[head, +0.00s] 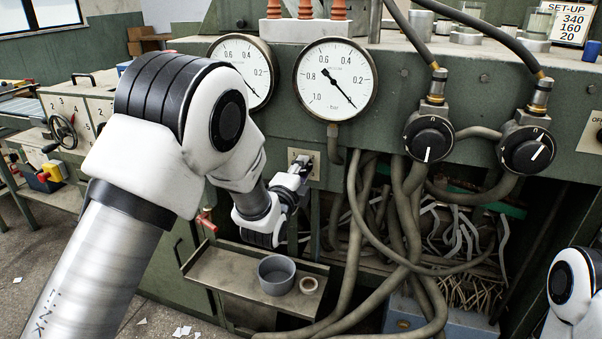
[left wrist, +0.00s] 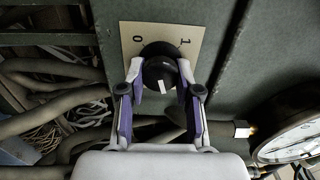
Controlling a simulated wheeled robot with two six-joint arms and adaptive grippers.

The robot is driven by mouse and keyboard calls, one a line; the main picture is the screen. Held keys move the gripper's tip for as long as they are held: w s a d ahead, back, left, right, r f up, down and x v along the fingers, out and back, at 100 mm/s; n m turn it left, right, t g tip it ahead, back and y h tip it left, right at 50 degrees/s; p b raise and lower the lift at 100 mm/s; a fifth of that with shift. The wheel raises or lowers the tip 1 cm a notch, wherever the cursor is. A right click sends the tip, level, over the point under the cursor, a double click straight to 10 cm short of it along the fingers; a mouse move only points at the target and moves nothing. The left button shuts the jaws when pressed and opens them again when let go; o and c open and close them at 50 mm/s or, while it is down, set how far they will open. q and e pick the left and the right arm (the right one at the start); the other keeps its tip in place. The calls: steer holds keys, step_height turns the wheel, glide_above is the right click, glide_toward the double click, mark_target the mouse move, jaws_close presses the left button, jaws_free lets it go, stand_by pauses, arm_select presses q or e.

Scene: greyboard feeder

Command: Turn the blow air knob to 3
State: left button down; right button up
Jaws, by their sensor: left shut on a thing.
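My left gripper (head: 298,174) reaches the green machine front below the right gauge. In the left wrist view the gripper (left wrist: 159,74) is shut on a small black knob (left wrist: 158,62), one finger on each side. The knob sits on a cream plate (left wrist: 196,35) marked 0 and 1. A white mark on the knob points toward the bottom of that view. Two larger black knobs with white pointers, the left one (head: 428,140) and the right one (head: 527,151), stand apart from the gripper; their scales are too small to read. My right gripper is out of view.
Thick grey hoses (head: 352,235) hang right of the gripper. Below it, a metal shelf (head: 225,272) holds a grey cup (head: 275,275) and a tape roll (head: 309,285).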

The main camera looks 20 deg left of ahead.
arm_select(q)
steer(key=m+b, duration=0.1)
steer(key=m, duration=0.5)
steer(key=shift+f, duration=0.2)
steer(key=m+b, duration=0.1)
steer(key=m, duration=0.5)
steer(key=shift+a, duration=0.1)
stand_by(0.3)
steer(key=c, duration=0.8)
jaws_free()
steer(key=s, duration=1.2)
steer(key=shift+a, duration=0.2)
